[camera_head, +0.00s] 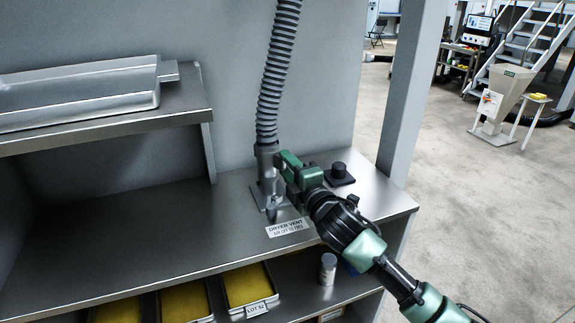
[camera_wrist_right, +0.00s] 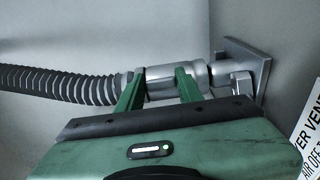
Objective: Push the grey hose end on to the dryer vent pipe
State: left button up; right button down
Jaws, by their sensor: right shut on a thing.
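The grey corrugated hose (camera_head: 278,72) hangs from above, and its smooth hose end (camera_head: 266,151) sits in line with the dryer vent pipe (camera_head: 268,186), which stands upright on a square plate on the steel worktop. My right gripper (camera_head: 279,164) reaches in from the right and is shut around the hose end. In the right wrist view the green fingers (camera_wrist_right: 160,76) straddle the silver hose end (camera_wrist_right: 160,88), with the ribbed hose (camera_wrist_right: 60,84) to the left and the pipe's plate (camera_wrist_right: 244,66) to the right. The two meet without a visible gap; how deep they overlap I cannot tell.
A black knob on a dark plate (camera_head: 339,173) stands right of the pipe. A "DRYER VENT" label (camera_head: 287,228) lies in front. A grey post (camera_head: 411,88) rises at the worktop's right end. Yellow-filled trays (camera_head: 247,285) and a small canister (camera_head: 328,269) sit below.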

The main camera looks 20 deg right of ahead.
dwell(0.4)
jog(key=shift+f+b, duration=0.35)
jog(key=shift+f, duration=0.05)
jog(key=shift+f, duration=0.45)
jog(key=shift+f+b, duration=0.35)
jog(key=shift+b, duration=0.05)
jog(key=shift+f+b, duration=0.6)
jog(key=shift+f, duration=0.3)
dwell(0.9)
